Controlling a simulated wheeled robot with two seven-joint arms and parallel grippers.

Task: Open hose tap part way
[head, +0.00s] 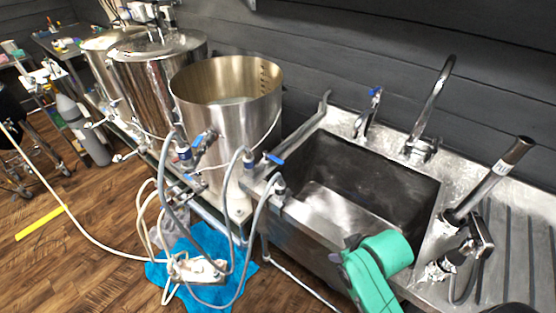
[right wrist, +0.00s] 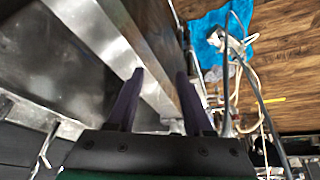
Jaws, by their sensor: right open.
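Several blue-handled valves show in the head view, and I cannot tell for certain which is the hose tap. One blue-handled tap (head: 275,159) is at the left end of the sink, with a grey hose running down from it. Another blue-handled valve (head: 204,139) is on the front of the open kettle. My green right arm reaches over the sink's front edge in the head view; its fingertips are hidden there. In the right wrist view my right gripper (right wrist: 158,75) is open and empty, close to the sink's metal edge. My left gripper is out of view.
The steel sink (head: 432,215) has a gooseneck faucet (head: 434,100) and a wall-side tap (head: 367,112). An open steel kettle (head: 228,125) stands left of it. Hoses loop to a pump (head: 197,268) on a blue cloth (head: 182,245).

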